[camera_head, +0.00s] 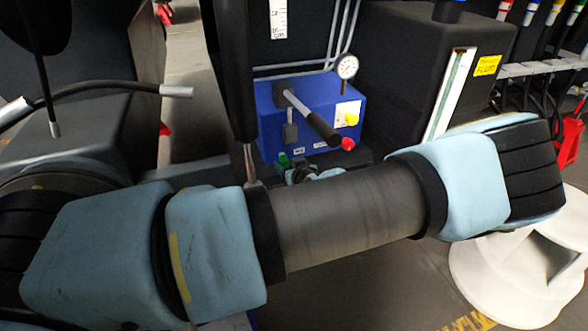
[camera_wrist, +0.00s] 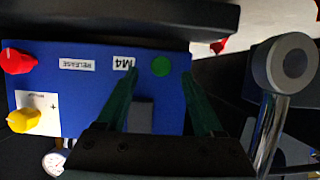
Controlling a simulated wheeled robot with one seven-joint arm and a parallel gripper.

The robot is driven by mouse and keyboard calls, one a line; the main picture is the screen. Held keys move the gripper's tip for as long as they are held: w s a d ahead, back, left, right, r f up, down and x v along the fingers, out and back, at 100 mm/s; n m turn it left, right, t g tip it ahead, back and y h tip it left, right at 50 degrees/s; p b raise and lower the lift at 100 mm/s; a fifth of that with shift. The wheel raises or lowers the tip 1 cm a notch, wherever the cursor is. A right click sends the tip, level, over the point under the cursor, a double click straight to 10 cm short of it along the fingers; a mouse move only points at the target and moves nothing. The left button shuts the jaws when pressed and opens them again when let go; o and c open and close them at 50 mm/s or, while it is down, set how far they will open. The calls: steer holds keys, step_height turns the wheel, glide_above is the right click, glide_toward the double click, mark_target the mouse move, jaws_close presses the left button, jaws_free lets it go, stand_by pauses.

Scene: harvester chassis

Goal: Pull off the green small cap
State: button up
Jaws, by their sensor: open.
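The green small cap (camera_wrist: 161,66) is a round green disc on the face of the blue box (camera_wrist: 90,88), right of the M4 label (camera_wrist: 124,63) in the wrist view. My gripper (camera_wrist: 159,78) is open. Its two dark green fingers point at the box face, and the cap shows between their tips. I cannot tell how far the tips are from the cap in depth. In the head view the blue box (camera_head: 270,128) stands behind my forearm, and my gripper is mostly hidden there. A small green patch shows low at the box front.
A red knob (camera_wrist: 18,60) and yellow knob (camera_wrist: 23,120) sit on the box at left in the wrist view. A metal rod with a round grey end (camera_wrist: 285,65) stands close right of my fingers.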

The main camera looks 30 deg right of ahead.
steer(key=shift+x, duration=1.45)
jaws_close()
steer(key=c, duration=0.6)
jaws_free()
steer(key=shift+c, duration=0.2)
jaws_close()
steer(key=shift+s, duration=0.15)
steer(key=shift+s+a, duration=0.15)
steer(key=shift+s, duration=0.7)
steer(key=shift+s+a, duration=0.15)
steer(key=shift+s, duration=0.75)
